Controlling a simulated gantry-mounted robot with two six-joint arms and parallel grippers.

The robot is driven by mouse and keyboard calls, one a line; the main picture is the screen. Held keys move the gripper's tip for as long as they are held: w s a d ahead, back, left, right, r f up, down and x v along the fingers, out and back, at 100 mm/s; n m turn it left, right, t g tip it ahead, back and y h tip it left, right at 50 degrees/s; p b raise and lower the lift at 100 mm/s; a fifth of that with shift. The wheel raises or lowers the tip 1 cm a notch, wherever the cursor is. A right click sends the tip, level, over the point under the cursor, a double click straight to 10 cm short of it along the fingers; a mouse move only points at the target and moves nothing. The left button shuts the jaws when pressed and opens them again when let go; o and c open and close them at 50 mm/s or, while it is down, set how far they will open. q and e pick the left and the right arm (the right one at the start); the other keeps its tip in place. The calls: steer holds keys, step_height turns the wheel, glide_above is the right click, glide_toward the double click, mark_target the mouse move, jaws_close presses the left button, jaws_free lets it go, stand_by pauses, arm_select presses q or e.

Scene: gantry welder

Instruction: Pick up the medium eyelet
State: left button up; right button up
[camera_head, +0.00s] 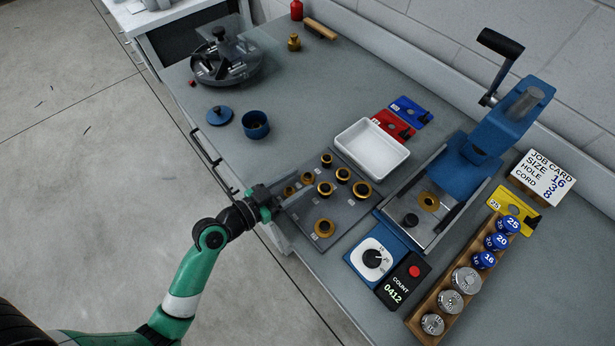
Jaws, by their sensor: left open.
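Several brass eyelets with dark centres sit on a dark grey board on the bench. They include one at the back (326,159), one in the middle (343,174), one at the right (361,190), one left of that (325,188) and one at the front (323,228). Their small labels are unreadable, so I cannot tell which is the medium eyelet. My left gripper (297,193) is open and reaches over the board's left edge, beside the eyelets. Its fingers partly cover an eyelet (290,190) there. My right gripper is not in view.
A white tray (372,150) stands behind the board. A blue lever press (490,140) stands to the right, with a dial (373,257) and counter (404,281) in front. A blue cup (255,125) and round carousel (227,60) stand further back.

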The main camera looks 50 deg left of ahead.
mark_target(303, 182)
arm_select(q)
steer(key=x, duration=0.2)
steer(key=shift+w, duration=0.3)
steer(key=shift+s, duration=0.1)
jaws_close()
steer(key=shift+r+p, duration=0.3)
steer(key=shift+r, duration=0.25)
step_height(303, 182, up, 3)
steer(key=shift+f+p, duration=0.1)
steer(key=shift+p, duration=0.8)
steer(key=s+d+r+p, duration=0.7)
steer(key=s+d+r, duration=0.1)
steer(key=s, duration=0.3)
steer(key=shift+s+r, duration=0.2)
steer(key=shift+r, duration=0.35)
